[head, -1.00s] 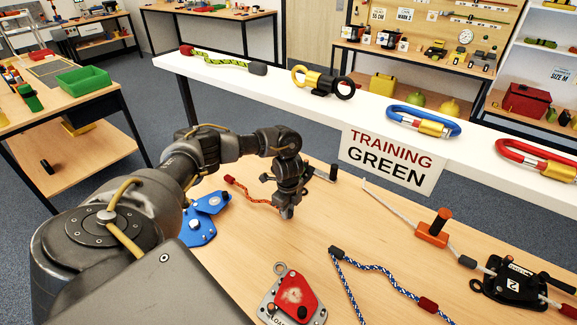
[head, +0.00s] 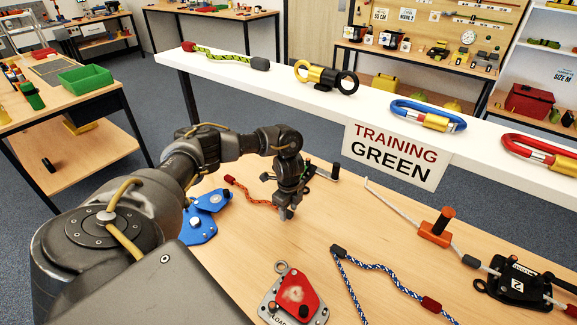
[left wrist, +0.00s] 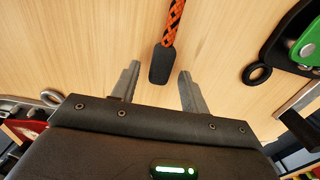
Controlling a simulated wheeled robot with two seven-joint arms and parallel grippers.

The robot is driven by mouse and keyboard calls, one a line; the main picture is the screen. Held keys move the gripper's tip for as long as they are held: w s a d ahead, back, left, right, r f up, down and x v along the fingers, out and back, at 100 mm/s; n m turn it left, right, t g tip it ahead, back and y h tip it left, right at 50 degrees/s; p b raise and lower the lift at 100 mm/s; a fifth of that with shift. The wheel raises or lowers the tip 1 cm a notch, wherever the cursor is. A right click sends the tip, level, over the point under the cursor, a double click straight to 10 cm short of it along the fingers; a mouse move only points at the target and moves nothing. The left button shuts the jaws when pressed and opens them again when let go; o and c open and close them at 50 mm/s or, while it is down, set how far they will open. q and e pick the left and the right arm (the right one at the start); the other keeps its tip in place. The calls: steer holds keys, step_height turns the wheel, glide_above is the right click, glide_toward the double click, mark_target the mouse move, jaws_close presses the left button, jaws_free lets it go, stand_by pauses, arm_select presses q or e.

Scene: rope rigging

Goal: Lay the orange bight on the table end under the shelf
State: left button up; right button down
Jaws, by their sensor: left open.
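The orange rope (head: 252,198) lies on the wooden table (head: 250,240) below the white shelf's left part, running from a red end at the left to my left gripper (head: 287,212). In the left wrist view the orange rope (left wrist: 174,20) has dark flecks and ends in a black sleeve (left wrist: 161,65). The open left gripper (left wrist: 158,74) has this sleeve between its fingertips, with a gap on both sides. I cannot tell its exact height over the table. The white shelf (head: 270,88) stands behind the gripper. My right gripper is not in view.
A blue plate device (head: 203,225) lies left of the gripper, a red one (head: 294,292) in front. A blue-white rope (head: 378,268) and an orange-based post (head: 438,230) are to the right. A "TRAINING GREEN" sign (head: 396,155) hangs from the shelf.

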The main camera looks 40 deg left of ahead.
arm_select(q)
step_height(320, 180, up, 7)
steer(key=shift+r+p, duration=0.1)
steer(key=shift+p, duration=0.6)
